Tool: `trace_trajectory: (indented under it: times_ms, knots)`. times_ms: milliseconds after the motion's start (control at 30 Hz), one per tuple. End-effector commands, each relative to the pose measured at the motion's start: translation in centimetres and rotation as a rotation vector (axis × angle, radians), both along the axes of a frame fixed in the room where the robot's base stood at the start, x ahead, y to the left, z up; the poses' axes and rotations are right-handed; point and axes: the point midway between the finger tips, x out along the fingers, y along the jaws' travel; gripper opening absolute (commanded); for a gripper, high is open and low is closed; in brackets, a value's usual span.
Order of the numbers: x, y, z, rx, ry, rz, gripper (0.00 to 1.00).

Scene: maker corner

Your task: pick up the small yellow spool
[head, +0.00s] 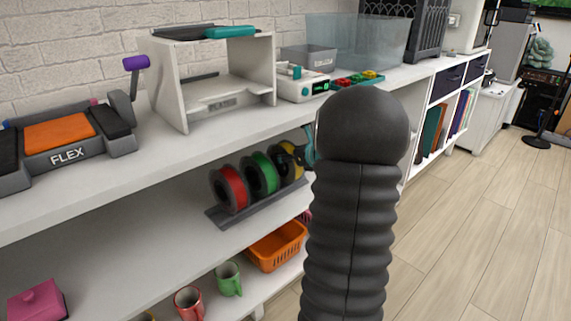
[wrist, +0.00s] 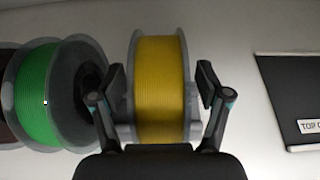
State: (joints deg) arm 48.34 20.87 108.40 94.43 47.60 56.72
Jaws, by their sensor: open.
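The small yellow spool (wrist: 160,90) stands upright in the wrist view, with clear rims on both sides of its yellow winding. My gripper (wrist: 161,82) is open, with one finger on each side of the spool. Whether the fingers touch the rims I cannot tell.
A green spool (wrist: 40,100) stands close left of my left finger; a red spool (head: 230,189) is beyond it. They sit on a grey rack (head: 230,222). A dark labelled panel (wrist: 292,100) is at the right. The upper shelf (head: 190,150) lies above the spools.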

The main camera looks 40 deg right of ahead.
Motion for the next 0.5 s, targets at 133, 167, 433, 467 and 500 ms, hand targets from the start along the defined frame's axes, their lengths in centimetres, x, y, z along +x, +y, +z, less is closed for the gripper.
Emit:
trace_trajectory:
  times_ms: [133,167,433,467,500]
  knots:
    - [0.50,0.07,-0.18,-0.001,0.000,0.000,0.76]
    - [0.48,0.06,-0.16,-0.001,0.000,0.000,0.76]
    - [0.43,0.06,-0.15,-0.001,0.000,0.000,0.31]
    - [0.43,0.06,-0.15,-0.001,0.000,0.000,0.24]
    - [0.43,0.06,-0.15,-0.001,0.000,0.000,0.14]
